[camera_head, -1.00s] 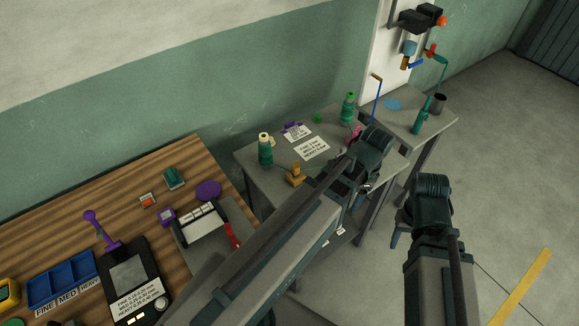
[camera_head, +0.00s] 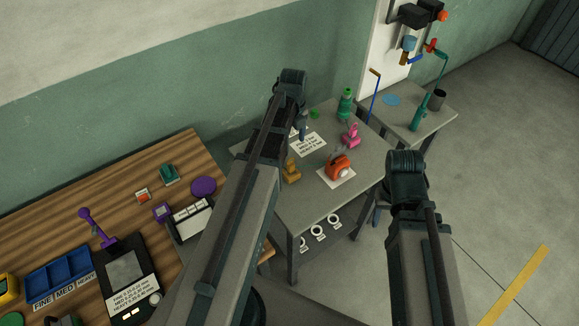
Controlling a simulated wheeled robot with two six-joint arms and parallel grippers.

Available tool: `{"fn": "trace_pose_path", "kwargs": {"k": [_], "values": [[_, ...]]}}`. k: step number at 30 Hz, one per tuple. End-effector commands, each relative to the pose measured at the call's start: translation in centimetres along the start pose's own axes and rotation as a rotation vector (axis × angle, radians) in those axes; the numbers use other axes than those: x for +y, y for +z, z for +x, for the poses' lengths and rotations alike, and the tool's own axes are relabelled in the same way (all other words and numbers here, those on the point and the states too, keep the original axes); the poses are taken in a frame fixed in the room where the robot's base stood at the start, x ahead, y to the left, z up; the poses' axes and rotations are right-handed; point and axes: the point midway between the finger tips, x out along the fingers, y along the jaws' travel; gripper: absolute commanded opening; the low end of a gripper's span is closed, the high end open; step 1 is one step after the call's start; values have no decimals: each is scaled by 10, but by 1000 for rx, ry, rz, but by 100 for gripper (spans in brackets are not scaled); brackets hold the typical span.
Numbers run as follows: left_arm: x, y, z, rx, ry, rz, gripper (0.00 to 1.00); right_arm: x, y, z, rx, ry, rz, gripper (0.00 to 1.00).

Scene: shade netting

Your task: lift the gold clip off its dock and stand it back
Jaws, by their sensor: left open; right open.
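The gold clip (camera_head: 291,172) stands on the grey work table, just right of my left forearm, which covers part of its surroundings. Whether it sits in a dock cannot be made out. My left gripper (camera_head: 303,124) hangs above the table's back part, near a white label card, beyond the clip and apart from it. It is open and holds nothing I can see. My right gripper (camera_head: 376,214) shows only as a small dark part beside my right forearm, off the table's right edge. It is open; most of it is hidden.
On the grey table (camera_head: 310,208) stand an orange device (camera_head: 339,167), a pink clip (camera_head: 351,135) and a green bottle (camera_head: 345,103). A wooden bench (camera_head: 60,217) with trays is at left. Floor at right is clear.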

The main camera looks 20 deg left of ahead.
Motion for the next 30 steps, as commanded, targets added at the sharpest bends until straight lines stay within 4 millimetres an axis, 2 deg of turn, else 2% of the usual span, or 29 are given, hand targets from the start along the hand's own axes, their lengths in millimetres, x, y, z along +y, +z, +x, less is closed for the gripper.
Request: {"fn": "trace_pose_path", "kwargs": {"k": [5,21,30], "values": [[0,0,13,0,0,-1,74,-1,-1,13,0,0,0,50],[0,0,84,0,0,-2,74,-8,-5,83,0,0,2,50],[0,0,87,0,0,-2,74,-8,-5,86,0,0,2,50]]}}
